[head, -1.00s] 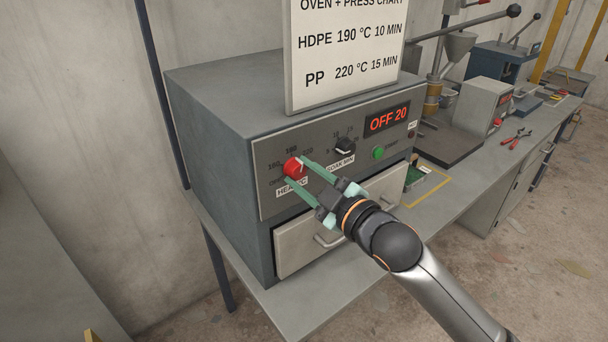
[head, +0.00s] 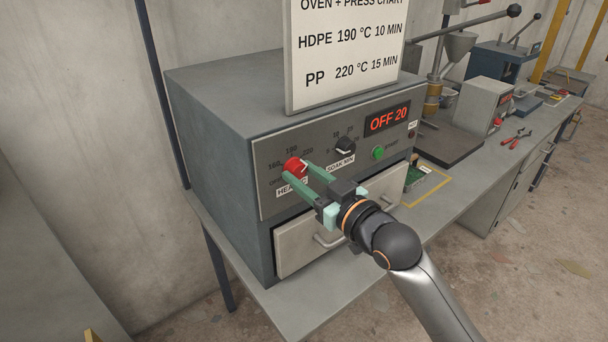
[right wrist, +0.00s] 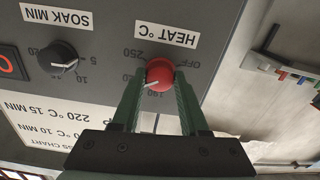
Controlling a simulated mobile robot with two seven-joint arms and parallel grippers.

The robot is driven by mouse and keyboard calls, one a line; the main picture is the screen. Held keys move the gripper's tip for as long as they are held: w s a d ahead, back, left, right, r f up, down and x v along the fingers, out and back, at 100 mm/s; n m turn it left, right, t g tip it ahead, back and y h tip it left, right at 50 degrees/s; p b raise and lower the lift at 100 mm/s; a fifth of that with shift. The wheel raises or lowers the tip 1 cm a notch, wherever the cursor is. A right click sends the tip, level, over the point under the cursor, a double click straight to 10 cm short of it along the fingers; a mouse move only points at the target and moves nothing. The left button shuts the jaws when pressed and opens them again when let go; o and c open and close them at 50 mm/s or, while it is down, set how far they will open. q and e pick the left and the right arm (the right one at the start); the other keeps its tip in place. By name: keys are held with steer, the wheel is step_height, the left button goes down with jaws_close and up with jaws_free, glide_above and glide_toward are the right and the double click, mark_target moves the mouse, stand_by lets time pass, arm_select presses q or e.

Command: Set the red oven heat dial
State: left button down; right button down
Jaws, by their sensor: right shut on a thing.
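The red heat dial (head: 293,165) is on the left of the grey oven's front panel, above the "HEAT °C" label. My right gripper (head: 297,171) is shut on it, with one green finger on each side. In the right wrist view, which is upside down, the red dial (right wrist: 158,75) sits between the fingertips of my right gripper (right wrist: 159,82). Its white pointer mark points left and slightly down there, and the fingers hide part of the scale. The oven display (head: 388,119) reads "OFF 20". My left gripper is not in view.
The black soak dial (head: 345,146) and a green button (head: 378,153) are to the right on the panel. The oven drawer (head: 320,236) with its handle is below my gripper. A chart board (head: 345,55) stands on top. A press and tools are farther right on the bench.

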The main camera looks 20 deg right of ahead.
stand_by(0.4)
steer(key=shift+c, duration=2.1)
jaws_free()
